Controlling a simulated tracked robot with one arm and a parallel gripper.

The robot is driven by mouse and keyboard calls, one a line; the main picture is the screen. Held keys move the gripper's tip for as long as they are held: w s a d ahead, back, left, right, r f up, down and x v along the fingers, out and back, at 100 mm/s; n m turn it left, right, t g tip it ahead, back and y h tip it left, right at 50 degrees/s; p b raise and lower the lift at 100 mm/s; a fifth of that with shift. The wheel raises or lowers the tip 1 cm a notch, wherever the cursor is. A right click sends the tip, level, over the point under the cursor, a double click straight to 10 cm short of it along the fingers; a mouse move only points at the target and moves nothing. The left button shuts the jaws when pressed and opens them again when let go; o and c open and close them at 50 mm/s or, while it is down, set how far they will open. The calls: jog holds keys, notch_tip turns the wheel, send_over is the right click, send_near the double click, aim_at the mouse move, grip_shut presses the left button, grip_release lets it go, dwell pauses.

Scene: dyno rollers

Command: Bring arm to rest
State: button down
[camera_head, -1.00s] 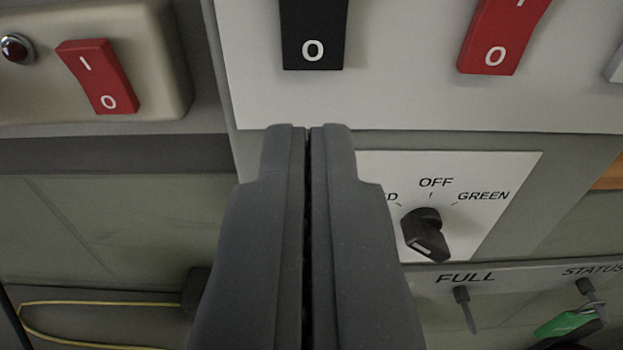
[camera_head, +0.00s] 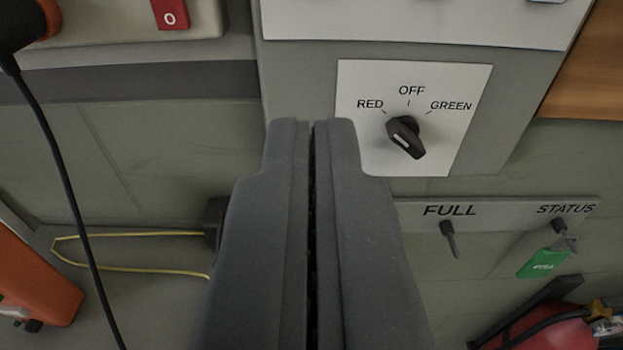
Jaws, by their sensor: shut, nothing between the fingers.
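My gripper (camera_head: 313,125) is shut and empty, its two dark grey fingers pressed together in the middle of the view. Its tips lie in the picture just left of a white plate (camera_head: 370,75) with a black rotary knob (camera_head: 405,137) marked RED, OFF and GREEN. No contact with the plate can be made out. The fingers hide part of the plate's lower left and the wall behind.
A black cable (camera_head: 62,170) hangs at left near an orange object (camera_head: 38,285). A yellow cord (camera_head: 130,270) lies low left.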

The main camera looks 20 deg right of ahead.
jog(key=s+a+r+n+y+b, duration=0.1)
jog(key=s+r+y+b, duration=0.2)
jog(key=r, duration=0.4)
jog(key=s+a+r+n+y+b, duration=0.1)
jog(key=s+r+n+y+b, duration=0.15)
jog(key=r, duration=0.35)
jog(key=s+d+r+b, duration=0.2)
jog(key=s+d+r, duration=0.2)
jog(key=s, duration=0.3)
jog(key=s+d+r+b, duration=0.3)
jog(key=s+d+r, duration=0.2)
jog(key=s, duration=0.2)
jog(key=shift+s+d+r+g, duration=0.25)
jog(key=shift+s+r+g, duration=0.1)
jog(key=shift+g, duration=0.05)
jog(key=shift+h, duration=0.25)
